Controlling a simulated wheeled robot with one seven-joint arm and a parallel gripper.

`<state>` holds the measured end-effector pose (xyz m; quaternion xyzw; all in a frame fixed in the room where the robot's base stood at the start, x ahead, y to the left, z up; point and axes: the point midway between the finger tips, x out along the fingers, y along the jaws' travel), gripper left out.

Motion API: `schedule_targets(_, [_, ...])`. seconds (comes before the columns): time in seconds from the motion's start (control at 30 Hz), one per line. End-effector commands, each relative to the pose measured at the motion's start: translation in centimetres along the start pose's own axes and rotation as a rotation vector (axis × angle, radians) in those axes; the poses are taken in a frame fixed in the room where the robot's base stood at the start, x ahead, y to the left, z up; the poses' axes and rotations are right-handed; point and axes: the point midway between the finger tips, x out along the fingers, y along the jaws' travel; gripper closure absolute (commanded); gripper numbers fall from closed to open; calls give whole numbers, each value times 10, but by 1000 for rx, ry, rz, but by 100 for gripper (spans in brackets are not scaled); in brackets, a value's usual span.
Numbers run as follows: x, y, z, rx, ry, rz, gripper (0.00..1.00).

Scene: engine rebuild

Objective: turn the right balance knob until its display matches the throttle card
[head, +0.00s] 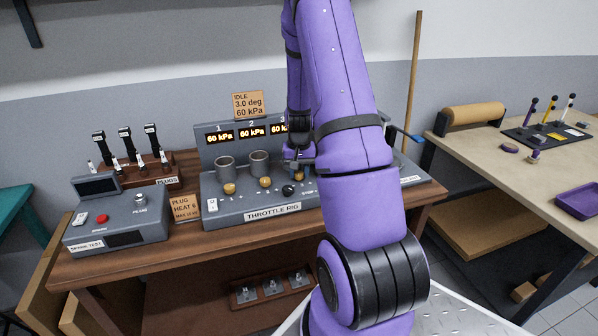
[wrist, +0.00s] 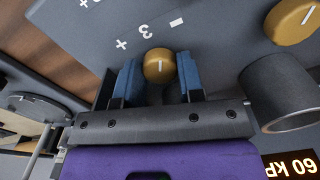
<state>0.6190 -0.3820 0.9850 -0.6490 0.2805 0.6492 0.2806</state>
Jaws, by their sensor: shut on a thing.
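The throttle rig (head: 262,212) is a grey console on the wooden bench. Its first two displays (head: 219,137) read 60 kPa; the third (head: 278,128) shows "60 k", its right end hidden by my arm. The tan throttle card (head: 247,105) above reads IDLE, 3.0 deg, 60 kPa. In the wrist view, the brass right balance knob (wrist: 158,66) beside the printed 3 sits between the blue fingers of my gripper (wrist: 159,80), which is shut on it. The knob's white mark runs along the picture's vertical. In the head view my gripper is mostly hidden by my arm.
Two other brass knobs (head: 229,188) and metal cups (head: 225,169) stand left of my gripper. A spark test box (head: 117,218) and plug rack (head: 134,171) are further left. Another table (head: 500,146) stands at right.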

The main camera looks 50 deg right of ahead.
Motion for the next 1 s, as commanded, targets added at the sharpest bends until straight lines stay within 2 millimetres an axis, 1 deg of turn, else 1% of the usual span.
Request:
schedule_targets(0.2, [0, 0, -1, 50, 2, 0, 88])
schedule_targets(0.67, [0, 0, -1, 63, 2, 0, 88])
schedule_targets(0.7, [0, 0, -1, 62, 2, 0, 60])
schedule_targets(0.8, [0, 0, 0, 62, 2, 0, 39])
schedule_targets(1.0, [0, 0, 0, 62, 1, 0, 39])
